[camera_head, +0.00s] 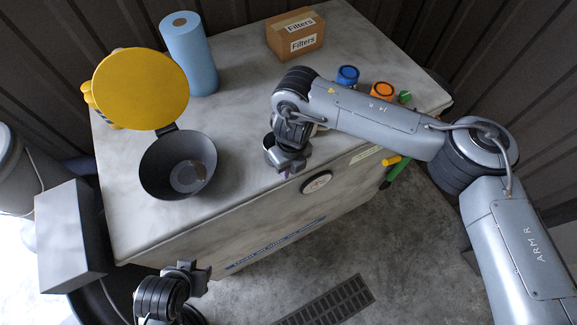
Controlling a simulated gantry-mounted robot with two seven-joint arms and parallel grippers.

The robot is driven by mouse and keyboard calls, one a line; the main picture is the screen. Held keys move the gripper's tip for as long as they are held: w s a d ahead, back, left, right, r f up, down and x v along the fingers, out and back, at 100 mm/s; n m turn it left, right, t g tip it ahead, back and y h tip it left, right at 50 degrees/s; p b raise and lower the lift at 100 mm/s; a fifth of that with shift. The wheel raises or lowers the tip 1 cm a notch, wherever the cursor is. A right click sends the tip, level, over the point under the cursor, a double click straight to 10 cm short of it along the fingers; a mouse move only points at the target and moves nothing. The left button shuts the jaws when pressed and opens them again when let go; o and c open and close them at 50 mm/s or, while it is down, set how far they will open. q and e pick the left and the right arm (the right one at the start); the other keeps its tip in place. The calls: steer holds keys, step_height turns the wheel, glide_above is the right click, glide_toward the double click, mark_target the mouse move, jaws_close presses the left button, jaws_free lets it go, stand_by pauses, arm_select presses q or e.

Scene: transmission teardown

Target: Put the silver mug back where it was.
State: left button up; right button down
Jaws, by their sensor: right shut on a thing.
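The silver mug (268,147) is at the front part of the grey worktop, mostly hidden behind my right gripper; only a bit of its rounded side shows. My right gripper (289,167) is shut on the mug near the worktop's front edge. I cannot tell whether the mug touches the top. My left gripper (196,277) is low at the bottom of the view, in front of the bench and away from the mug. Its fingers are too dark and small to tell whether they are open.
A grey bin (152,172) with its yellow lid (140,88) raised stands on the worktop (235,125) at left. A blue roll (190,55) and Filters box (295,33) are behind. Blue (347,76) and orange (382,92) items stand beyond my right arm. The worktop's middle is clear.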

steer(key=c, duration=1.6)
jaws_free()
steer(key=shift+f, duration=0.15)
steer(key=o, duration=0.5)
